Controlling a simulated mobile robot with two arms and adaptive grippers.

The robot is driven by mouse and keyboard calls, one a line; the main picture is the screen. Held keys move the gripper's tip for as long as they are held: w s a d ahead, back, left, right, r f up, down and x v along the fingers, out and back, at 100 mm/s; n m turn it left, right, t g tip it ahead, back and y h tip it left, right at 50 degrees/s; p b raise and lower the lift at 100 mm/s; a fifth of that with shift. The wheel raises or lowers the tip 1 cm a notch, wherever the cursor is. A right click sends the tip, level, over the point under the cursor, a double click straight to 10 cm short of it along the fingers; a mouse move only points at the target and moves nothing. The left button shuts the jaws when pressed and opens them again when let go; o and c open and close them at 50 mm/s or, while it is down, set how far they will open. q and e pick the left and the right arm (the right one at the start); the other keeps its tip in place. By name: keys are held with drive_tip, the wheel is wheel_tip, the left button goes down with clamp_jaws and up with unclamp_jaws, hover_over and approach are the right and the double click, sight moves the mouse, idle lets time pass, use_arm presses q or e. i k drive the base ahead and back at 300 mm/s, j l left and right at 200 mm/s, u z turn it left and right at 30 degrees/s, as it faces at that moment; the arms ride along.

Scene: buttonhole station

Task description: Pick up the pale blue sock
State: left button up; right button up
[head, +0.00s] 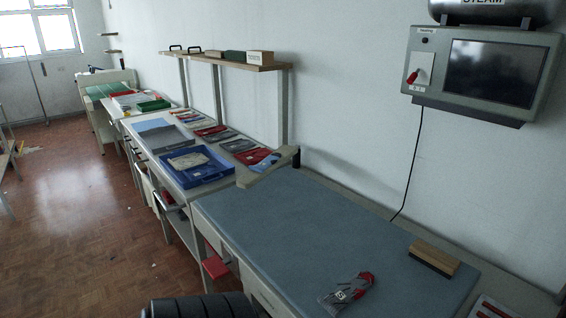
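I cannot clearly make out a pale blue sock. A small light blue and red item (266,161) lies on the farther bench, close to the near bench's far corner; it is too small to tell whether it is the sock. A blue tray (208,179) on the farther bench holds a pale greyish, flat cloth-like item (188,161). Neither of my grippers is in view.
The near bench has a blue-grey mat (310,225), mostly clear. On it are a red and grey item (346,292) and a wooden-topped brush or block (435,257). A shelf (225,60) stands over the farther benches. A wall screen (490,72) hangs at right. Floor at left is open.

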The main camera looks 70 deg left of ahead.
sight(267, 161)
drive_tip(key=i+u, duration=0.15)
drive_tip(key=u, duration=1.25)
